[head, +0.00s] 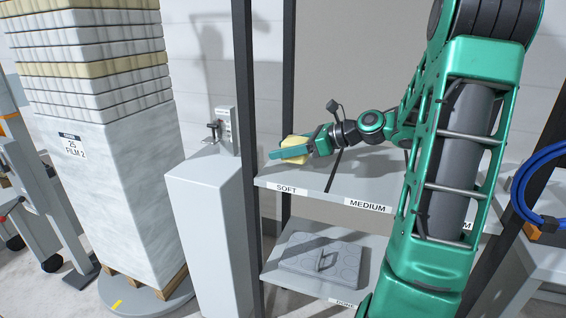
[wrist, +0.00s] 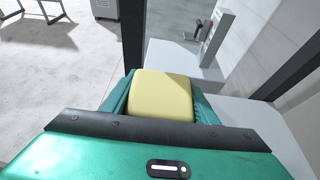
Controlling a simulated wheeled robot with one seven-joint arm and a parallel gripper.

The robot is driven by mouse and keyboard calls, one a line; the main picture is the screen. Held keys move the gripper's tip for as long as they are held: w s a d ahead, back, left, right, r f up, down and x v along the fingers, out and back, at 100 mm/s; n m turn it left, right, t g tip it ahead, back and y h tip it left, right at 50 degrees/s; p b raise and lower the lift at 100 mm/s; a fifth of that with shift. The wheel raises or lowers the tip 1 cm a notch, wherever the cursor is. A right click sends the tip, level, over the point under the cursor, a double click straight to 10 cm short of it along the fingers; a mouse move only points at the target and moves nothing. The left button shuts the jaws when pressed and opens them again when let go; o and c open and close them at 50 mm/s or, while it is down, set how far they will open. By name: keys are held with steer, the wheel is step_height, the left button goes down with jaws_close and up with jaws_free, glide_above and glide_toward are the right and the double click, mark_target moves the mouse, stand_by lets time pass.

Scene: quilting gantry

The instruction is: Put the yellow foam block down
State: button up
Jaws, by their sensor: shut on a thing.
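The yellow foam block (head: 294,149) is held in my gripper (head: 290,151), at the left end of the upper shelf (head: 300,176), over the section labelled SOFT. In the wrist view the yellow foam block (wrist: 160,93) sits between the two green fingers of my gripper (wrist: 160,96), which press on its sides. The head view does not show clearly whether the block touches the shelf or is a little above it. One finger hides part of the block in the head view.
A dark divider (head: 333,172) separates SOFT from MEDIUM. Dark rack posts (head: 246,130) stand left of the block. The SOFT section looks otherwise bare.

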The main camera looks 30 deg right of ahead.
mark_target(284, 169)
steer(key=shift+w+d+f, duration=0.25)
steer(key=shift+w+f, duration=0.1)
steer(key=shift+w, duration=0.1)
steer(key=shift+f, duration=1.95)
steer(key=shift+f, duration=0.15)
steer(key=o, duration=1.1)
steer(key=shift+s+d+r, duration=0.1)
steer(key=shift+r, duration=0.1)
steer(key=v, duration=1.1)
steer(key=shift+s+d+r, duration=0.2)
steer(key=shift+r, duration=0.05)
